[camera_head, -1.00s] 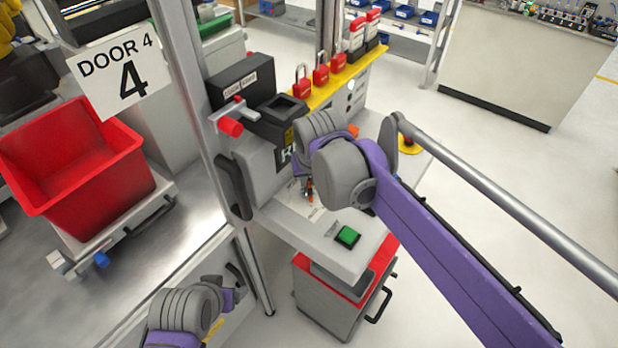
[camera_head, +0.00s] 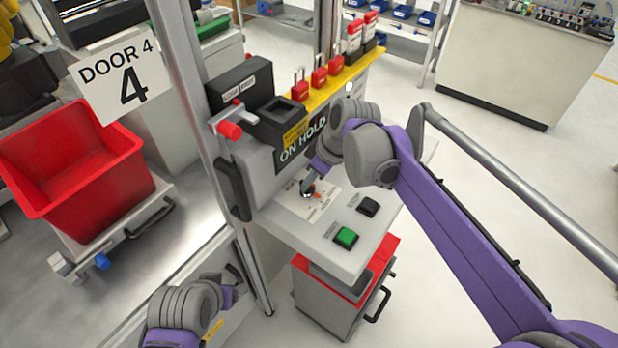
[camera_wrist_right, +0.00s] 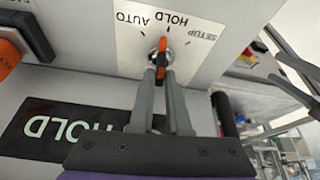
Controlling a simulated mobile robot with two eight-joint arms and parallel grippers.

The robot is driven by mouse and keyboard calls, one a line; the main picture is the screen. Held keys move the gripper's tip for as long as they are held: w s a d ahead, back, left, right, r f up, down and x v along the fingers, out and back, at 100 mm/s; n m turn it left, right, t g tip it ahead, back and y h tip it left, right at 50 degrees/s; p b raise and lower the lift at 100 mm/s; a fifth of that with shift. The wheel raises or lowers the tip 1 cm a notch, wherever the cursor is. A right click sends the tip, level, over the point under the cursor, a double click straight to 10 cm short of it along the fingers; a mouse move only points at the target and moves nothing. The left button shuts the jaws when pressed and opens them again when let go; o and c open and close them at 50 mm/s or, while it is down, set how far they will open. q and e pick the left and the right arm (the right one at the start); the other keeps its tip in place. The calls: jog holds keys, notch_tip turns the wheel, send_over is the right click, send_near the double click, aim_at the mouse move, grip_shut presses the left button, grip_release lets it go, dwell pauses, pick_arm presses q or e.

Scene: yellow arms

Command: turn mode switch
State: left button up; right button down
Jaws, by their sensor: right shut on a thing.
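The mode switch is a small orange knob (camera_wrist_right: 162,56) on a white plate (camera_wrist_right: 188,30) lettered AUTO, HOLD and SETUP. In the right wrist view it lines up roughly with HOLD. My right gripper (camera_wrist_right: 164,72) is shut on the knob, with its two grey fingers on either side of it. In the head view the right gripper (camera_head: 308,188) reaches down to the plate and hides most of the knob. The sign (camera_head: 303,138) behind reads ON HOLD. My left gripper (camera_head: 236,284) is low at the left, away from the console; its fingers are unclear.
A green button (camera_head: 346,237) and a black button (camera_head: 368,206) sit on the console beside the plate. Red padlocks (camera_head: 320,70) stand on the yellow ledge. A red bin (camera_head: 75,165) is at the left, beyond the door post. Floor at the right is clear.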

jog(key=n+g, duration=0.1)
jog(key=n, duration=0.3)
jog(key=shift+w+g+p, duration=0.15)
jog(key=shift+g+p, duration=0.2)
jog(key=shift+g, duration=0.05)
pick_arm(q)
jog(key=shift+w+r, duration=0.25)
jog(key=shift+r, duration=0.25)
jog(key=shift+w+r, duration=0.2)
jog(key=shift+r, duration=0.25)
pick_arm(e)
jog(key=shift+n+g, duration=0.5)
jog(key=shift+n, duration=1.2)
jog(key=c, duration=0.9)
grip_release()
pick_arm(q)
jog(key=shift+w+r+p, duration=0.25)
jog(key=shift+r+p, duration=0.3)
jog(key=shift+p, duration=0.05)
pick_arm(e)
jog(key=v, duration=1.1)
jog(key=shift+w+d+f, duration=0.1)
jog(key=shift+d+f, duration=0.05)
jog(key=shift+d, duration=0.05)
